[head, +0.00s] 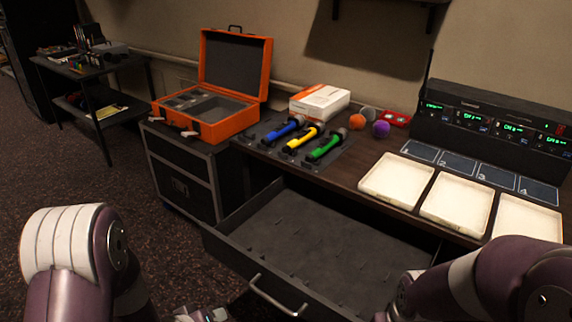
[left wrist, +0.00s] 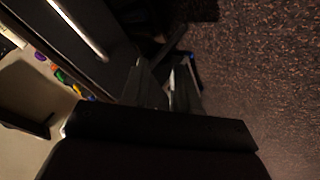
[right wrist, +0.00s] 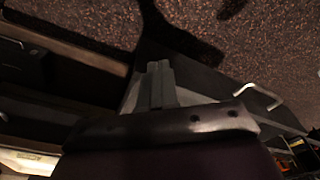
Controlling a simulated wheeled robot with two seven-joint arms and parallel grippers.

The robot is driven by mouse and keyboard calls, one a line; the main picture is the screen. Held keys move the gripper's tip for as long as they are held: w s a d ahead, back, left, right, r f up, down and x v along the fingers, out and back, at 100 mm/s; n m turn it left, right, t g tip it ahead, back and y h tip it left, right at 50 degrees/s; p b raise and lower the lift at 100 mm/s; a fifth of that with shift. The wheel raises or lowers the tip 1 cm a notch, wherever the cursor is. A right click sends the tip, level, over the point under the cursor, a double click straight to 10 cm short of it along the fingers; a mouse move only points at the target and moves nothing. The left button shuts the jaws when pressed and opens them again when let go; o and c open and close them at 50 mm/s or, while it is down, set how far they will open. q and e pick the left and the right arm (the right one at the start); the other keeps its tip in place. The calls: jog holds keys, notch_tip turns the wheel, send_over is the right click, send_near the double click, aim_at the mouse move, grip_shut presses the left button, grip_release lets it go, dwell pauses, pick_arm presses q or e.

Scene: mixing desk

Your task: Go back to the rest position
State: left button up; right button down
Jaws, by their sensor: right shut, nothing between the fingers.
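My left gripper (head: 204,315) shows at the bottom edge of the head view, low in front of the open drawer and left of its handle, and is partly cut off. In the left wrist view its fingers (left wrist: 170,88) stand apart with nothing seen between them; the picture is dark. My right arm (head: 490,285) comes in at the lower right of the head view, and its gripper is out of that frame. In the right wrist view the right gripper's fingers (right wrist: 161,84) are together and empty, with the dark floor beyond.
An open drawer (head: 222,240) with a metal handle (head: 279,299) juts from the desk (head: 375,148). On the desk are white trays (head: 397,180), coloured tools (head: 303,139) and a radio unit (head: 490,118). An orange case (head: 232,122) stands open on a cabinet. Carpet is clear at left.

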pick_arm(q)
jog(key=s+r+m+g+y+p, duration=0.25)
jog(key=s+r+m+g, duration=0.35)
jog(key=s+r, duration=0.45)
notch_tip(320, 180, up, 15)
jog(key=n+g+p, duration=0.1)
jog(key=p, duration=1.4)
jog(key=shift+w+a+y, duration=0.35)
jog(key=shift+a+y, duration=0.1)
jog(key=shift+r, duration=0.15)
